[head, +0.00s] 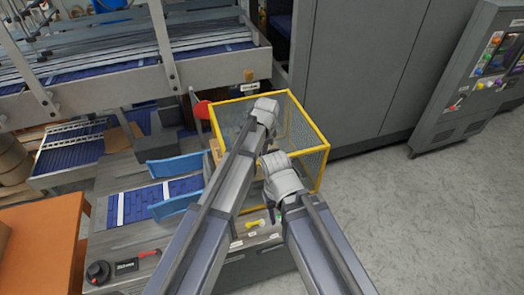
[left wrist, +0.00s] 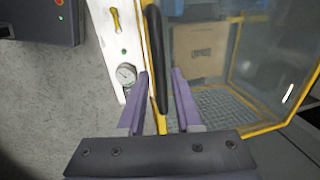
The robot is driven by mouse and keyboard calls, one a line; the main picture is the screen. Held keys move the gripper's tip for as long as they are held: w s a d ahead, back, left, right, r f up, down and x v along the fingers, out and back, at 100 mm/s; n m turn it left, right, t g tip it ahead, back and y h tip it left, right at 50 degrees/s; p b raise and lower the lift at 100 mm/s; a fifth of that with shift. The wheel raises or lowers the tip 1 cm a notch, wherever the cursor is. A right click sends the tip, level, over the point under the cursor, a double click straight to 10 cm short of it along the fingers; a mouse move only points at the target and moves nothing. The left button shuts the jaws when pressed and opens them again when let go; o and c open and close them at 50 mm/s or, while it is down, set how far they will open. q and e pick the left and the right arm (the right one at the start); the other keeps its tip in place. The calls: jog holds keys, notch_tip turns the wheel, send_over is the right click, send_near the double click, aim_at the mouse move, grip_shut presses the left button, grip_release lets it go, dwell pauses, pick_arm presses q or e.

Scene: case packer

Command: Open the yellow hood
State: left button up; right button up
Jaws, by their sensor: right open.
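The yellow hood (head: 322,150), a yellow frame with clear mesh-like panels, stands in the middle of the head view. It looks closed. In the left wrist view its yellow frame (left wrist: 236,48) carries a long black handle (left wrist: 156,50). My left gripper (head: 265,104) is over the hood. In the left wrist view its purple fingers (left wrist: 160,88) are apart, one on each side of the handle, with small gaps showing. My right gripper (head: 276,165) is open, lower down in front of the hood; its fingertips are hard to make out.
A cardboard box (left wrist: 200,50) is inside the hood. A conveyor with blue side guides (head: 174,164) lies left of it. A red round object (head: 202,109) is at its left corner. A grey cabinet (head: 365,70) stands behind. The floor (head: 430,215) at right is clear.

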pick_arm(q)
grip_shut()
dwell(1.1)
